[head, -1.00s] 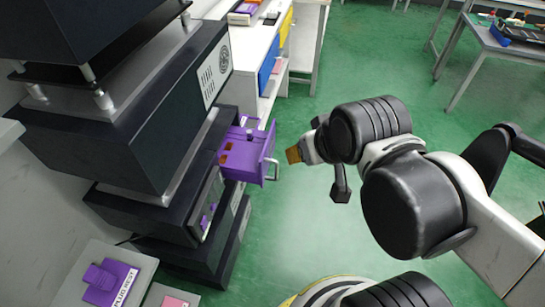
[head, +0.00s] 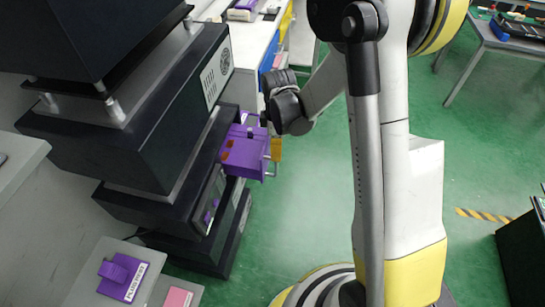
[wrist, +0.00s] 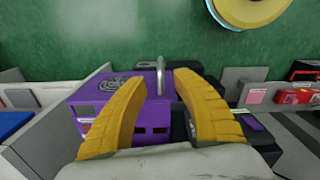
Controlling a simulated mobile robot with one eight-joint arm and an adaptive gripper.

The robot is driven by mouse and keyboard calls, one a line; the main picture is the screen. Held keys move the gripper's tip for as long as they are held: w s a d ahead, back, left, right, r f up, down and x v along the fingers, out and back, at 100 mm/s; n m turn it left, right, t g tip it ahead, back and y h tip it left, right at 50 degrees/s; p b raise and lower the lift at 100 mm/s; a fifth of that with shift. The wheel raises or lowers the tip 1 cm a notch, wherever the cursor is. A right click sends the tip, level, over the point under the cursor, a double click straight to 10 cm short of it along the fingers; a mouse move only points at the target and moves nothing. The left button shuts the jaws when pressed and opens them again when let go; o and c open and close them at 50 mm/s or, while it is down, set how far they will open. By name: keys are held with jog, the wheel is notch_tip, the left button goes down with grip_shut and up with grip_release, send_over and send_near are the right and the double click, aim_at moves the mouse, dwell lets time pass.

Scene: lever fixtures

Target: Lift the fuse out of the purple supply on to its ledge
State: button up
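The purple supply (head: 242,155) sticks out like a drawer from the black rack, with a grey handle on its front. Orange-brown patches and a small dark knob show on its top; I cannot tell which part is the fuse, nor make out the ledge.
The black rack (head: 130,125) stands close on the left. A purple block with a label (head: 122,278) sits on a grey panel at the lower left, near a pink card (head: 178,298). White shelving (head: 252,45) is behind the supply.

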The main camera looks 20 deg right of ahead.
aim_at(276, 173)
notch_tip(276, 173, down, 12)
jog(key=b, duration=0.4)
jog(key=shift+b, duration=0.4)
jog(key=shift+r, duration=0.1)
grip_shut()
